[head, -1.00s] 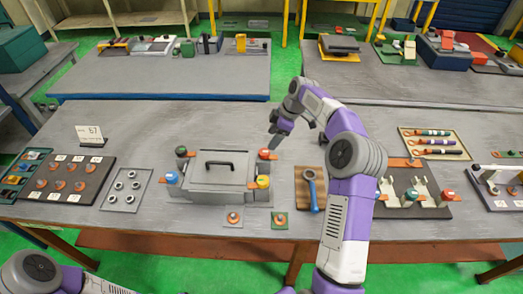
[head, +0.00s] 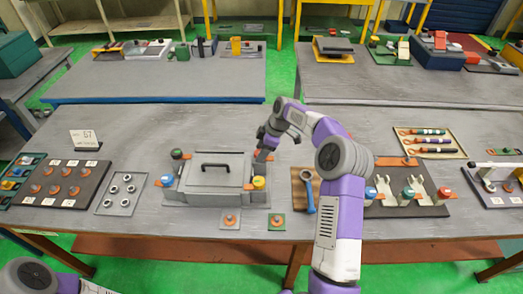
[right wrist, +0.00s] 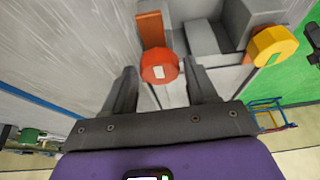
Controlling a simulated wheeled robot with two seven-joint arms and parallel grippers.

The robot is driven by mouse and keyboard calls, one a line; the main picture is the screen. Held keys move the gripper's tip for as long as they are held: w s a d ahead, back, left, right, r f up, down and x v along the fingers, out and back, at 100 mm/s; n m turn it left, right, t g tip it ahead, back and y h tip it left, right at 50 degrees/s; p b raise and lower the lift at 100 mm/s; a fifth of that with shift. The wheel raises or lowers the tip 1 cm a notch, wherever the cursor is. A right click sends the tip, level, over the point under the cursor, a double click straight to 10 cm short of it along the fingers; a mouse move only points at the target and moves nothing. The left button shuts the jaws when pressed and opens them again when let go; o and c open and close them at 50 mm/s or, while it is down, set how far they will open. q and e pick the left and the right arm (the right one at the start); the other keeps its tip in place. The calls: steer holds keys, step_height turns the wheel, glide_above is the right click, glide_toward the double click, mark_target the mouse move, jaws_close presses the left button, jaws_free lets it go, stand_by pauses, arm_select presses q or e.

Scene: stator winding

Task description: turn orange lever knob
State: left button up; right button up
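The orange lever knob (right wrist: 160,67) is a round orange-red cap with a small pale mark, at the box's far right corner. In the head view my right gripper mostly hides it. My right gripper (head: 262,155) is at that corner, pointing down. In the right wrist view the gripper (right wrist: 160,85) is open, with one finger on each side of the knob and gaps showing between. The grey lidded box (head: 208,176) has a black handle and also carries green (head: 177,154), blue (head: 167,180) and yellow (head: 259,183) knobs. My left gripper is out of view.
A blue-handled wrench (head: 308,191) lies on a wooden board right of the box. Two small plates with orange rings (head: 230,220) lie in front. A tray of nuts (head: 121,192) is at left. The table behind the box is clear.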

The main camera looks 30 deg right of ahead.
steer(key=c, duration=0.7)
